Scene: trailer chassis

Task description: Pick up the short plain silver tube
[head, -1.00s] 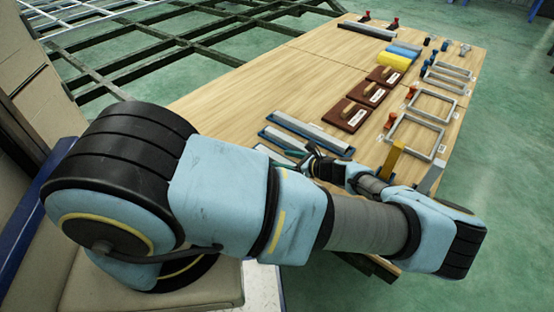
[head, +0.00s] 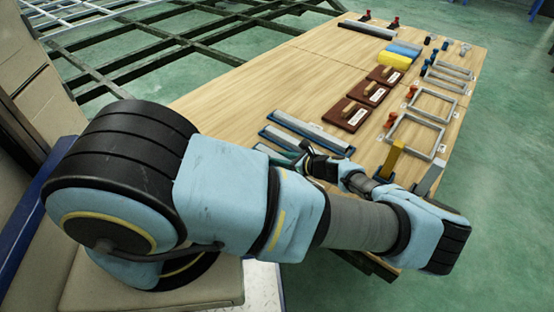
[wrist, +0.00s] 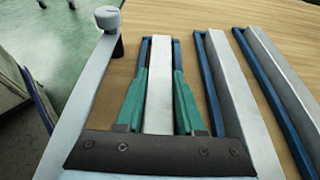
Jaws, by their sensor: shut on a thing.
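The short plain silver tube (wrist: 158,85) lies lengthwise between the two teal fingers of my gripper (wrist: 160,85) in the wrist view, with narrow blue strips along both its sides. The fingers are shut on it, one on each side. The dark palm hides its near end. I cannot tell whether it is clear of the table. In the head view my gripper (head: 294,156) is low at the table's near left part, and my wrist partly hides that area.
Two longer silver tubes with blue edges (wrist: 235,100) lie to the right in the wrist view. A grey-capped black knob (wrist: 108,20) stands at the left. The wooden table (head: 270,80) also holds brown blocks (head: 343,114) and grey frames (head: 415,137). Its middle left is clear.

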